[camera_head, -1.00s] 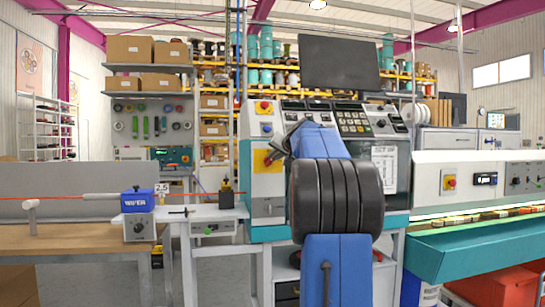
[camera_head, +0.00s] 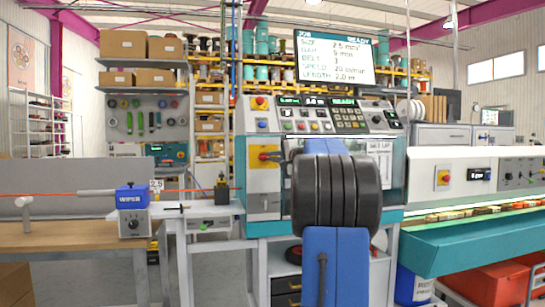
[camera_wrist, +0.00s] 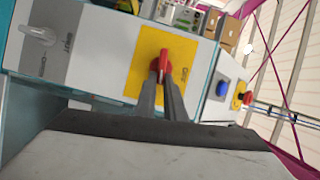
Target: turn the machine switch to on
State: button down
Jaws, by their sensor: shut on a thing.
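The machine switch is a red handle (camera_wrist: 164,62) on a yellow plate (camera_wrist: 185,65), seen close in the wrist view. My gripper (camera_wrist: 161,77) has its two dark fingers closed on the handle, which partly hides between them. In the head view the red handle (camera_head: 265,156) points sideways across the yellow plate (camera_head: 259,178) on the machine's (camera_head: 264,205) left front. My arm hides the fingers there. The monitor (camera_head: 334,57) above the machine is lit and reads READY. The small panel displays (camera_head: 343,101) are lit too.
A red stop button (camera_head: 260,102) sits above the switch. In the wrist view a blue button (camera_wrist: 222,88) and a grey knob (camera_wrist: 38,33) flank the plate. A workbench with a blue wiper box (camera_head: 132,197) stands left; a teal-fronted line (camera_head: 480,250) stands right.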

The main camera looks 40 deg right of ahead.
jog(key=shift+w+f+m+t, duration=0.1)
jog(key=shift+f+m+t, duration=0.15)
jog(key=shift+m, duration=0.35)
jog(key=c, duration=1.8)
grip_release()
jog(key=shift+w+a, duration=0.1)
jog(key=shift+c, duration=0.2)
jog(key=s+a, duration=0.2)
jog(key=s, duration=1.5)
jog(key=shift+s+a, duration=0.15)
jog(key=shift+a, duration=0.15)
